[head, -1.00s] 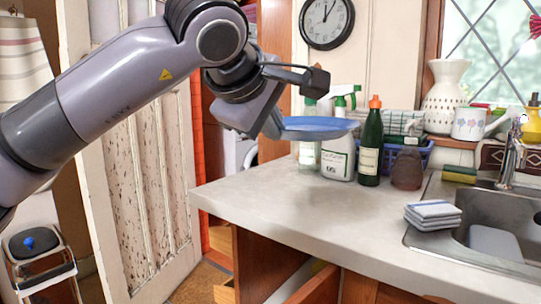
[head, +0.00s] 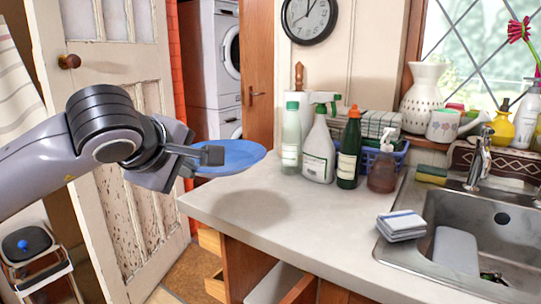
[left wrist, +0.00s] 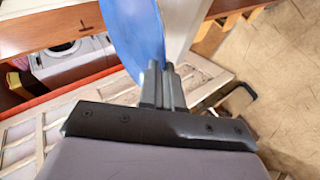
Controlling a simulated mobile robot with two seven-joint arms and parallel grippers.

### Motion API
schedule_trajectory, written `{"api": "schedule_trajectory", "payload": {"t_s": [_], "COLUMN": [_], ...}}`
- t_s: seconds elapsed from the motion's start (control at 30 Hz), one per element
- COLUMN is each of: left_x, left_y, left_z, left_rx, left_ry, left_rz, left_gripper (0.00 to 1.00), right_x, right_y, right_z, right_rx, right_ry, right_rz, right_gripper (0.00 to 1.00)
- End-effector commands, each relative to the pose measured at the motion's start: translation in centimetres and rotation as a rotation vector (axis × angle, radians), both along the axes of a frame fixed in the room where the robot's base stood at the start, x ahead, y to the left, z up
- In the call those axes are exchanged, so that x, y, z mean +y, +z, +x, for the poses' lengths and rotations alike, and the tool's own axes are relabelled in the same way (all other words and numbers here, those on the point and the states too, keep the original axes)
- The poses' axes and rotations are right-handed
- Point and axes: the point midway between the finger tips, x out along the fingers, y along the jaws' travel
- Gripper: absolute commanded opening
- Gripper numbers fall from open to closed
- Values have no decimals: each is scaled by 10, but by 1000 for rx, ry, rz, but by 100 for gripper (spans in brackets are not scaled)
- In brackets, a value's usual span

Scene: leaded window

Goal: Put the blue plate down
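The blue plate (head: 228,157) is level in the head view, held in the air at the left end of the counter (head: 290,215). Its round shadow falls on the counter below its right part, so a gap shows there. My left gripper (head: 192,160) is shut on the plate's left rim. In the left wrist view the closed fingers (left wrist: 162,85) meet the edge of the plate (left wrist: 135,35). My right gripper is in neither view.
Several bottles (head: 319,150) stand at the back of the counter, right of the plate. Folded cloths (head: 401,225) lie by the sink (head: 450,255). The counter's front left is bare. Open drawers (head: 212,262) show below, and a worn door (head: 125,190) stands at left.

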Motion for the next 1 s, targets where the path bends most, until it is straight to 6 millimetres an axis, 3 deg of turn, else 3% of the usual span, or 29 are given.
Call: {"api": "schedule_trajectory", "payload": {"t_s": [0.03, 0.2, 0.5, 0.7, 1.0], "left_x": [9, 33, 64, 72, 73], "left_y": [6, -2, -10, -12, -14], "left_z": [-4, -21, -56, -69, -71], "left_rx": [0, -3, -6, -9, -10], "left_ry": [14, 54, 102, 114, 115], "left_rz": [0, 6, 15, 18, 18], "left_gripper": [0, 0, 0, 0, 0], "right_x": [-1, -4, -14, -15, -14], "right_y": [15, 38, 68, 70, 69], "right_z": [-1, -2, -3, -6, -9], "right_rx": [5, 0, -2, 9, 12], "right_ry": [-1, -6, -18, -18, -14], "right_rz": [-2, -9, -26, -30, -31], "right_gripper": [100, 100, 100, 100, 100]}}
